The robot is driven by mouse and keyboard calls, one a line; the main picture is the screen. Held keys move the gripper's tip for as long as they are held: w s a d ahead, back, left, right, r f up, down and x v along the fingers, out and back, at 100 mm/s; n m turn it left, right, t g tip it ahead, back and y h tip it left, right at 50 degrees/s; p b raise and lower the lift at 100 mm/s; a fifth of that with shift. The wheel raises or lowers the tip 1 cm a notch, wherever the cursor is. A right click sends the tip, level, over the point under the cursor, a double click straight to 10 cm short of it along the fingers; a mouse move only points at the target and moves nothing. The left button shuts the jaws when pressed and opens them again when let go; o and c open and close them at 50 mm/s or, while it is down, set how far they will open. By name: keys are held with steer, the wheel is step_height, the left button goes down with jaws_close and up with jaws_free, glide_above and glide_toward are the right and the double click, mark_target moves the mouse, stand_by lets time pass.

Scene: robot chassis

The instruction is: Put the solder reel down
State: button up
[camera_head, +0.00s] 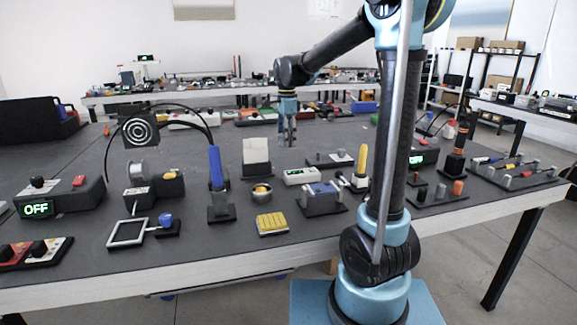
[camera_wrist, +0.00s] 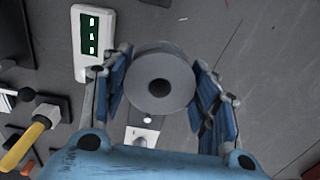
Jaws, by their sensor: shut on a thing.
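The solder reel (camera_wrist: 146,64) is a grey spool with a dark centre hole, seen end-on in the wrist view. My gripper (camera_wrist: 158,82) has its blue fingers closed on both sides of it. In the head view my gripper (camera_head: 288,140) points down over the middle of the bench. The reel is too small there to make out clearly. The dark bench (camera_wrist: 255,60) lies below the reel in the wrist view. I cannot tell how large the gap under the reel is.
A white box with a green display (camera_wrist: 90,42) is left of the reel; it also shows in the head view (camera_head: 301,176). A yellow-handled tool (camera_wrist: 36,130) stands at lower left. A white card block (camera_head: 256,158) stands left of my gripper. Bare bench lies to the right in the wrist view.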

glide_above(287, 168)
step_height(287, 168, down, 5)
steer(key=shift+w+r, duration=0.1)
steer(key=shift+f, duration=2.6)
steer(key=o, duration=1.1)
step_height(287, 168, up, 12)
steer(key=shift+r, duration=0.1)
